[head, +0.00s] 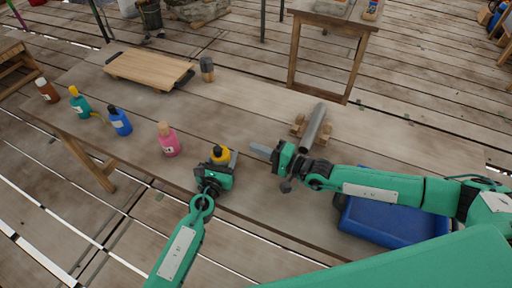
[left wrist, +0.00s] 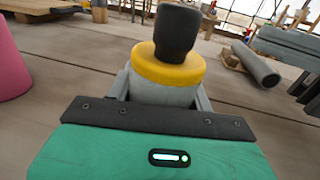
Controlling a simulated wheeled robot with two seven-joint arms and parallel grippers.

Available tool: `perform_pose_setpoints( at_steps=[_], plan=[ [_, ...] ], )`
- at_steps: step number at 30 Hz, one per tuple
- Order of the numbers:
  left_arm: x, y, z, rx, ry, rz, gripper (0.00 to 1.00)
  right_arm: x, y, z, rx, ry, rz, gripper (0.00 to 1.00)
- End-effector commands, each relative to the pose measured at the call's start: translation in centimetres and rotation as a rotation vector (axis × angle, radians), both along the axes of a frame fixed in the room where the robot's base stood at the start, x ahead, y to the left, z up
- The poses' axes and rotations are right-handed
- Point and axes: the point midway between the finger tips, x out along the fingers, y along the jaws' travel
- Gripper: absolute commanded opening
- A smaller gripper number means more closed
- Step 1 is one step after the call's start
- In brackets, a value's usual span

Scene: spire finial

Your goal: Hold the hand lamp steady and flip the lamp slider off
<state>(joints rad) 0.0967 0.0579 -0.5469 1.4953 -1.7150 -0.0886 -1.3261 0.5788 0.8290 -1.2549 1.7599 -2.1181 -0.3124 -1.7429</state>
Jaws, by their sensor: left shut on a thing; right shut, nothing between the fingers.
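The hand lamp (head: 219,153) is a short grey cylinder with a yellow collar and a black top. It stands near the table's front edge. My left gripper (head: 223,166) is shut on its grey body. In the left wrist view the lamp (left wrist: 165,68) sits between the two fingers, looking upright. I cannot make out the lamp slider or its position in either view. My right gripper (head: 262,149) is shut and empty. It is to the right of the lamp, pointing left towards it, with a gap between.
A pink bottle (head: 168,140) stands left of the lamp. Blue (head: 119,122), teal (head: 79,104) and brown (head: 46,91) bottles stand farther left. A grey pipe (head: 313,127) rests on wooden blocks beyond my right gripper. A cutting board (head: 150,68) lies behind. A blue bin (head: 390,222) is at right.

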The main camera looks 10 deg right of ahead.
Motion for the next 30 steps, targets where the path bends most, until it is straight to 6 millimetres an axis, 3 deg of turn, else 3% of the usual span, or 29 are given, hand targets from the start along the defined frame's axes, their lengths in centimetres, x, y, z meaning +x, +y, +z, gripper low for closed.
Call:
perform_pose_setpoints(
  at_steps=[4, 5, 9, 20, 26, 30],
  plan=[
    [0.0, 0.0, 0.0, 0.000, 0.000, 0.000, 0.26, 0.0, 0.0, 0.0, 0.000, 0.000, 0.000, 0.00],
    [0.0, 0.0, 0.0, 0.000, 0.000, 0.000, 0.54, 0.0, 0.0, 0.0, 0.000, 0.000, 0.000, 0.00],
    [0.0, 0.0, 0.0, 0.000, 0.000, 0.000, 0.77, 0.0, 0.0, 0.0, 0.000, 0.000, 0.000, 0.00],
    [-0.4, 0.2, -0.1, 0.000, 0.001, 0.000, 0.77, 0.0, 0.0, 0.0, 0.000, 0.000, 0.000, 0.00],
    [-2.7, 1.3, -0.1, 0.000, 0.002, 0.000, 0.77, 0.0, 0.0, 0.0, 0.000, 0.000, 0.000, 0.00],
    [-5.4, 2.6, -0.1, 0.001, 0.003, -0.001, 0.77, 0.0, 0.0, 0.0, 0.000, 0.000, 0.000, 0.00]
  ],
)
